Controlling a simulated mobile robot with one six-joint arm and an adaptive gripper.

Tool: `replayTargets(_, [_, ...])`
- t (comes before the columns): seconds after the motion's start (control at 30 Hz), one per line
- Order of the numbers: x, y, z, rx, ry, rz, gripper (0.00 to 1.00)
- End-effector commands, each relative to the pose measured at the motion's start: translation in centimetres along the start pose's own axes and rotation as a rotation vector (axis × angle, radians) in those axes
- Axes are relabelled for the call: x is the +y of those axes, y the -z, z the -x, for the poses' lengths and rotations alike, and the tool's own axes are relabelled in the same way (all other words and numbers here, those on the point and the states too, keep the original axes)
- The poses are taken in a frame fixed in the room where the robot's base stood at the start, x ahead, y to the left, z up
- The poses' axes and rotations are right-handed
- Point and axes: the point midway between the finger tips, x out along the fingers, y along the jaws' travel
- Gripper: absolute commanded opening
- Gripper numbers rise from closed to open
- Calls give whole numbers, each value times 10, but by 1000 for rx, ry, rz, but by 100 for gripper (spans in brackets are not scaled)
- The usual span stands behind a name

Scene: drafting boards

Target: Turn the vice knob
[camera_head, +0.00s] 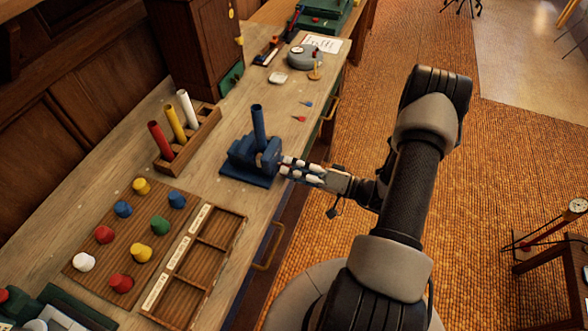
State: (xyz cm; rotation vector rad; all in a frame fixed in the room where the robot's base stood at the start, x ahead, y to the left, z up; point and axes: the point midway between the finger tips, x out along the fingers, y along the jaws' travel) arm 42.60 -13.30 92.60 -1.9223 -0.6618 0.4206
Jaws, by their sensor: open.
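A blue vice (240,162) stands on a flat base near the front edge of the wooden bench. A blue cylinder (258,125) stands upright in it. The vice knob (271,160) is on the right side of the vice, facing my arm, and is partly hidden by the fingertips. My gripper (283,166) reaches in from the right, roughly level, with its fingers open at the knob. I cannot tell whether the fingers touch the knob.
A wooden rack (190,140) holds red, yellow and white cylinders behind the vice. A peg board (125,240) with coloured pegs and a compartment tray (205,262) lie to the front left. Small darts (299,119) lie beyond the vice. Orange carpet (400,40) is right of the bench.

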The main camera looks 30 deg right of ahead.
Motion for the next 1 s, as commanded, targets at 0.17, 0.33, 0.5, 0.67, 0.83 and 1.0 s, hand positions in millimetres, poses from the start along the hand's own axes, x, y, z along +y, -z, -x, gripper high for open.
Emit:
replayTargets(0.17, [1, 0, 0, 0, -2, -1, 59])
replayTargets(0.33, [1, 0, 2, 0, -2, -1, 59])
replayTargets(0.5, [1, 1, 19, 3, -3, 0, 59])
replayTargets(0.67, [1, 1, 45, 5, -3, 1, 59])
replayTargets(0.83, [1, 1, 67, 4, -2, 0, 59])
replayTargets(1.0, [0, 0, 79, 1, -2, 0, 59])
